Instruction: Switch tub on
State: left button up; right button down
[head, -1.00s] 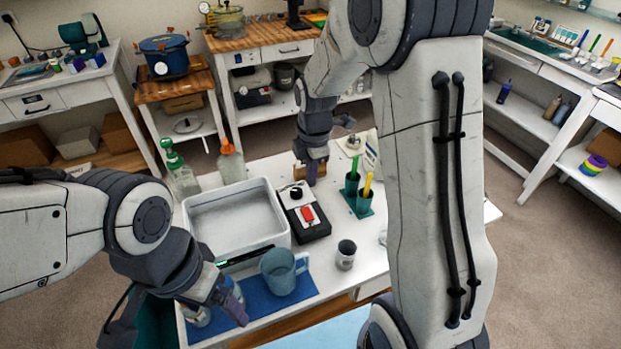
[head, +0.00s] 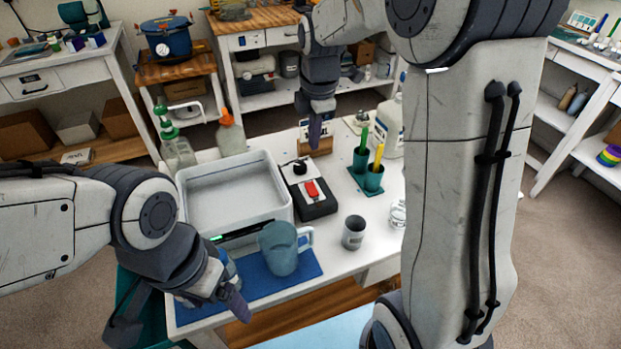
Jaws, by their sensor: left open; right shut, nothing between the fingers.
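The white rectangular tub (head: 181,205) stands on the white table in the head view, with a small green light (head: 216,239) on its front edge. To its right is a black control box (head: 318,207) with a black knob and a red switch (head: 312,189). My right gripper (head: 315,146) is shut and empty, pointing down above and behind the box, apart from the switch. My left gripper (head: 226,302) is open at the blue mat's left end, in front of the tub. Its fingers partly hide a pale blue item that I cannot identify.
A blue-grey pitcher (head: 279,250) stands on the blue mat (head: 297,274). A grey cup (head: 353,232) and green holders (head: 371,181) with upright sticks are right of the box. A wooden card stand (head: 322,147) is behind my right gripper. Spray bottles (head: 178,150) stand behind the tub.

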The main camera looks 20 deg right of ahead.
aim_at(310, 185)
jog(key=shift+f, duration=0.1)
jog(key=f, duration=0.4)
jog(key=w+f, duration=0.1)
jog(key=f, duration=0.4)
jog(key=w+f, duration=0.1)
jog(key=f, duration=0.3)
jog(key=shift+f, duration=0.35)
jog(key=shift+p, duration=0.6)
jog(key=shift+f+g, duration=0.15)
jog(key=shift+g, duration=0.15)
jog(key=shift+s, duration=0.75)
